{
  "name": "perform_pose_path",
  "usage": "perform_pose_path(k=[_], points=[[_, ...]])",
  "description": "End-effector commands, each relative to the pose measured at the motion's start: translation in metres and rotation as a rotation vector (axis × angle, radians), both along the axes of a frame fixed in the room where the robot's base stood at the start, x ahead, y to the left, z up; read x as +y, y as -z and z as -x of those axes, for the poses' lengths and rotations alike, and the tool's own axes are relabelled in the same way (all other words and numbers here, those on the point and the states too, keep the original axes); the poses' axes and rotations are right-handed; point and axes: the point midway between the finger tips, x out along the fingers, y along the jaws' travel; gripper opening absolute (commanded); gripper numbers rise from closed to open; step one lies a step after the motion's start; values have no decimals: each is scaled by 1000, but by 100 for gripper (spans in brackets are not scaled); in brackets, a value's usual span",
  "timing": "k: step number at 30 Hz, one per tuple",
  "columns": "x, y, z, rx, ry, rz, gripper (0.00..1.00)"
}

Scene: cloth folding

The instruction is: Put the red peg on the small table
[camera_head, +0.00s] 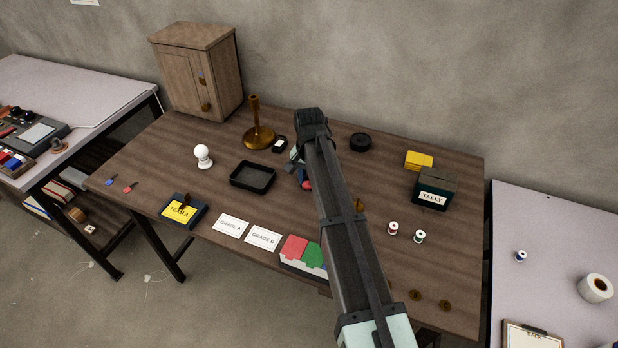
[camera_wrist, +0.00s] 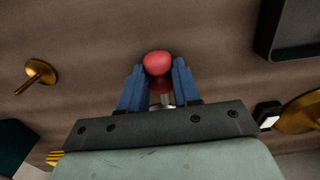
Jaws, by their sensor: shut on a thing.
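My gripper (camera_wrist: 158,76) has blue fingers closed on the red peg (camera_wrist: 157,62), whose rounded red head shows between the fingertips in the wrist view. A small pale part shows below the head; the rest is hidden. In the head view the peg (camera_head: 307,185) is a small red bit left of my dark arm, over the brown table (camera_head: 300,270). I cannot tell whether it touches the wood. Two pale side tables are partly in view, one at right (camera_head: 550,240) and one at left (camera_head: 80,90); which is the small table is unclear.
A black tray (camera_head: 252,189), a brass stand (camera_head: 258,136) and a white bulb-shaped thing (camera_head: 203,155) stand left of my arm. A dark tally box (camera_head: 434,191) and thread spools (camera_head: 393,228) stand right. The right side table holds a spool, a white roll (camera_head: 595,288) and a clipboard (camera_head: 532,338).

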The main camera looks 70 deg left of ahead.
Motion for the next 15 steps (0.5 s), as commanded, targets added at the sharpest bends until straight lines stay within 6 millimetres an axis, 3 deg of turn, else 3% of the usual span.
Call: perform_pose_path(k=[11, 12, 15], points=[[0, 3, 0, 0, 0, 0, 0], [0, 2, 0, 0, 0, 0, 36], [0, 2, 0, 0, 0, 0, 45]])
